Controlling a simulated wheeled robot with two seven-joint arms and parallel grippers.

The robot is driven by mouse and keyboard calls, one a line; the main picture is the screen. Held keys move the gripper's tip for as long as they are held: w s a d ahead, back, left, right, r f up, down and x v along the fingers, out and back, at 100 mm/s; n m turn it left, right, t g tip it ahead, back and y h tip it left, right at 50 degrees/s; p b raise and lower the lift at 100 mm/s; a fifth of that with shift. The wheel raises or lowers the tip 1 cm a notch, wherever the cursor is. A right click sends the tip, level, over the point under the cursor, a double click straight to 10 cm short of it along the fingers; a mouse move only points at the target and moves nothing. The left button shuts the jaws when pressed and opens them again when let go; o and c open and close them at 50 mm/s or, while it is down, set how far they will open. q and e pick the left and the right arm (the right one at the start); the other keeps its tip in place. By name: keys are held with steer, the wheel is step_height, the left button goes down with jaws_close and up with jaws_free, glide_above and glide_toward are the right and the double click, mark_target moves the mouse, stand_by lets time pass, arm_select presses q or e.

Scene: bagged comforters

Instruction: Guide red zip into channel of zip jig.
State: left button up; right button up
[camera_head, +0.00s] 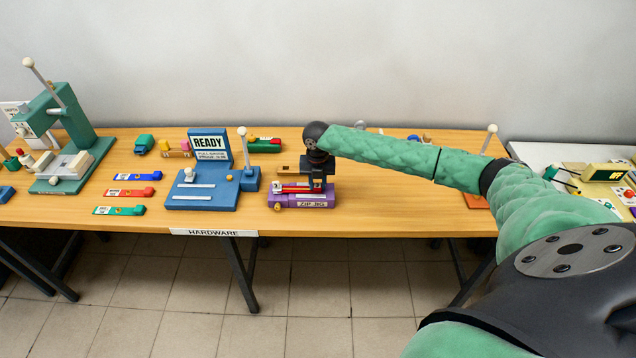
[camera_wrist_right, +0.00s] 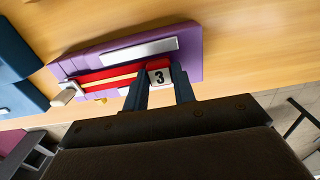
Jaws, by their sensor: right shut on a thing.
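The purple zip jig (camera_head: 280,201), labelled ZIP JIG, sits at the front middle of the wooden table; it also shows in the right wrist view (camera_wrist_right: 192,66). The red zip (camera_head: 292,188) lies along the top of the jig. In the right wrist view the red zip (camera_wrist_right: 98,75) has a tan strip along it and a white end piece marked 3 (camera_wrist_right: 159,77). My right gripper (camera_wrist_right: 160,88) is shut on this end, one finger on each side. Whether the zip is fully seated in the channel cannot be told. My left gripper is not in view.
Blue (camera_head: 132,177), red (camera_head: 125,192) and green (camera_head: 115,210) bars lie further left, near a teal press (camera_head: 85,140). An orange base with a post (camera_head: 478,201) stands to the right. Bare table lies between.

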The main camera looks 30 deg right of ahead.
steer(key=shift+f, duration=0.15)
steer(key=o, duration=1.7)
steer(key=shift+c, duration=0.2)
steer(key=shift+r+p, duration=0.85)
steer(key=shift+r, duration=2.65)
